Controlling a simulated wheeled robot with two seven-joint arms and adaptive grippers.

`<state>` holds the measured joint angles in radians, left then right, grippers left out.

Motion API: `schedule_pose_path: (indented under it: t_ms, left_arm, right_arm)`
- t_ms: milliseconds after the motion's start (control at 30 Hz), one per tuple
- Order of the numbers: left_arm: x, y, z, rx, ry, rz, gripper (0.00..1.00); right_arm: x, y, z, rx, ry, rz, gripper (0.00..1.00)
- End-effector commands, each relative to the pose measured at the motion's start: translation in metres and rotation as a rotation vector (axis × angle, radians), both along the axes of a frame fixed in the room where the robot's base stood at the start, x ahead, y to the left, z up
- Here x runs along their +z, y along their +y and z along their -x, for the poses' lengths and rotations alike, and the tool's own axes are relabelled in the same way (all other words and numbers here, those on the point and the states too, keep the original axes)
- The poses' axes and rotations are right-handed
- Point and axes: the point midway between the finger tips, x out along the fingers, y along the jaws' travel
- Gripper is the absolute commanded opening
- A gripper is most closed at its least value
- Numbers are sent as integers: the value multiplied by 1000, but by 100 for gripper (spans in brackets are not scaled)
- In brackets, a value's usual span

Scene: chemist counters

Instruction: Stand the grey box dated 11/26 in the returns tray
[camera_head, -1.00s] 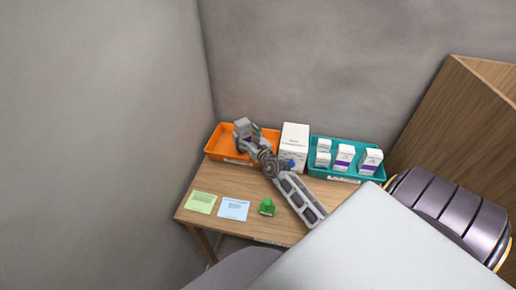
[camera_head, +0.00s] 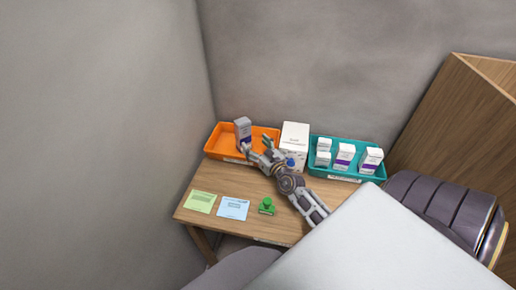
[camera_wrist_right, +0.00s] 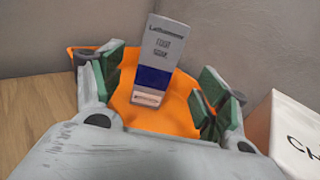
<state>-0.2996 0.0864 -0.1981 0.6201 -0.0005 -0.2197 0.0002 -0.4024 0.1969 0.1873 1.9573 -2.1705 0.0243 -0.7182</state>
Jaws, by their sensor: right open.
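A grey box (camera_head: 242,128) with a dark blue-purple band stands upright in the left part of the orange tray (camera_head: 222,152). In the right wrist view the same box (camera_wrist_right: 154,52) stands between and beyond my finger pads, and no date on it is legible. My right gripper (camera_head: 257,146) is open and empty at the tray's front side, with a gap to the box. The writing on the tray's front label is too small to read. My left gripper is not in view.
A large white box (camera_head: 294,140) stands just right of the orange tray. A teal tray (camera_head: 335,173) with several small boxes is further right. A green card (camera_head: 200,202), a blue card (camera_head: 233,209) and a green stamp-like object (camera_head: 266,206) lie near the table's front.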

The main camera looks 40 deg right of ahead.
Motion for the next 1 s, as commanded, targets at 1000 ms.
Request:
schedule_pose_path:
  t_ms: [1000]
  left_arm:
    - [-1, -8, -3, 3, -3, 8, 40]
  right_arm:
    - [2, 1, 15, 0, -1, -2, 74]
